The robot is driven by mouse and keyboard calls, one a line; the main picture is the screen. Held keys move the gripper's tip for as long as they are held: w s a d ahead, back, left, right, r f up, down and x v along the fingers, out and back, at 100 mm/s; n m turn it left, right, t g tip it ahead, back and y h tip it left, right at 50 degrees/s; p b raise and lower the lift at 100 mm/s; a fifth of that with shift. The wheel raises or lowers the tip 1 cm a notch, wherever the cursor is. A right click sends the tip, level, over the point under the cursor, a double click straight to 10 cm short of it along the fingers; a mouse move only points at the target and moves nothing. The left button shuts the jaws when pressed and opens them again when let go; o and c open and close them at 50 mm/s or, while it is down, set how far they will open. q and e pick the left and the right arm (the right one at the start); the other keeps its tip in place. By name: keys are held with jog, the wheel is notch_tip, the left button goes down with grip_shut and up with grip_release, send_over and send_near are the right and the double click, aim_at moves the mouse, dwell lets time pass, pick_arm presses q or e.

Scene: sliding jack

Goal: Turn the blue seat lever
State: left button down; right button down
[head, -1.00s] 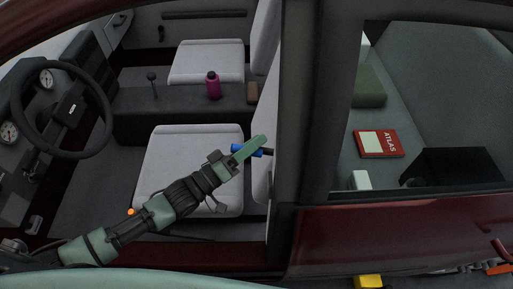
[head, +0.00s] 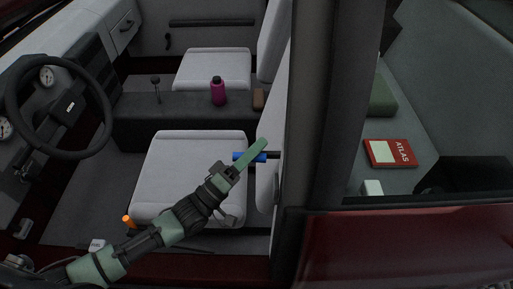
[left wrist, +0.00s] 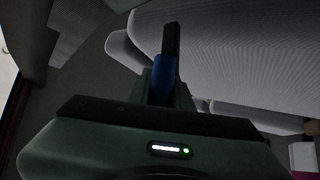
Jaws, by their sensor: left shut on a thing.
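The blue seat lever (head: 241,157) sticks out from the side of the front seat's backrest (head: 268,185) on a dark stem. It lies nearly level in the head view. My left gripper (head: 252,155) reaches in over the seat cushion and is shut on the lever, with a green finger across it. In the left wrist view the blue lever (left wrist: 163,75) stands between the green fingers, its dark stem running up toward the pale seat. Part of the lever is hidden by the finger. My right gripper is not in view.
The dark door pillar (head: 315,130) stands close to the right of the lever. A steering wheel (head: 60,107) is at left. A magenta bottle (head: 218,92) stands on the centre console. An orange knob (head: 128,221) is by the seat's lower front. A red atlas (head: 390,153) lies behind.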

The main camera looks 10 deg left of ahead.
pick_arm(q)
jog(key=c, duration=1.3)
grip_release()
jog(key=shift+w, duration=0.1)
jog(key=shift+o, duration=0.2)
jog(key=shift+f, duration=0.1)
jog(key=b+v, duration=0.1)
jog(key=v, duration=0.6)
jog(key=shift+s+a+b, duration=0.25)
jog(key=shift+s+b, duration=0.1)
jog(key=shift+f, duration=0.15)
